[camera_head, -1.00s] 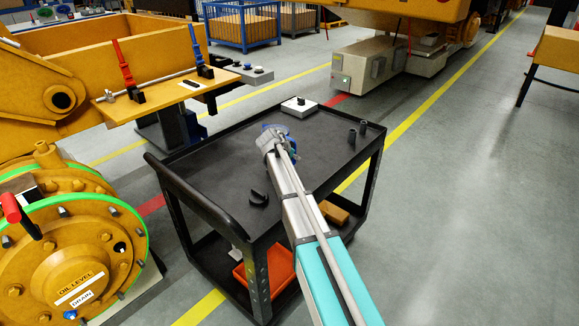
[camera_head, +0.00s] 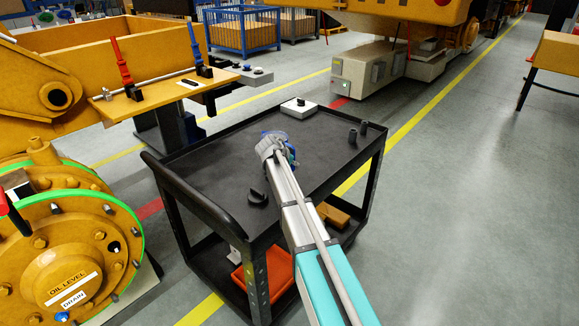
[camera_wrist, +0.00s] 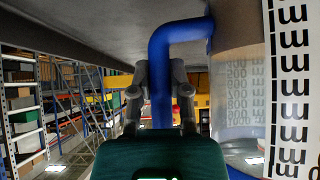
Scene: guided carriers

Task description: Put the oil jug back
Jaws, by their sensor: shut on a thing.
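The oil jug (camera_head: 267,141) is a clear vessel with blue parts, at the middle of the black cart's top (camera_head: 215,150) in the head view. In the wrist view its clear wall with a printed scale (camera_wrist: 240,90) fills the right side. Its blue handle (camera_wrist: 161,85) passes between the two fingers of my gripper (camera_wrist: 160,88), which is shut on it. My gripper also shows in the head view (camera_head: 283,157), where my arm partly hides the jug. The jug is close to the cart top. I cannot tell whether its base touches it.
A white box with a dark knob (camera_head: 298,107) stands at the cart's back edge. Two small dark cylinders (camera_head: 358,132) are at the right edge. A black curved piece (camera_head: 257,199) lies near the front. An orange drum (camera_head: 75,255) stands left. Cart top around the jug is mostly clear.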

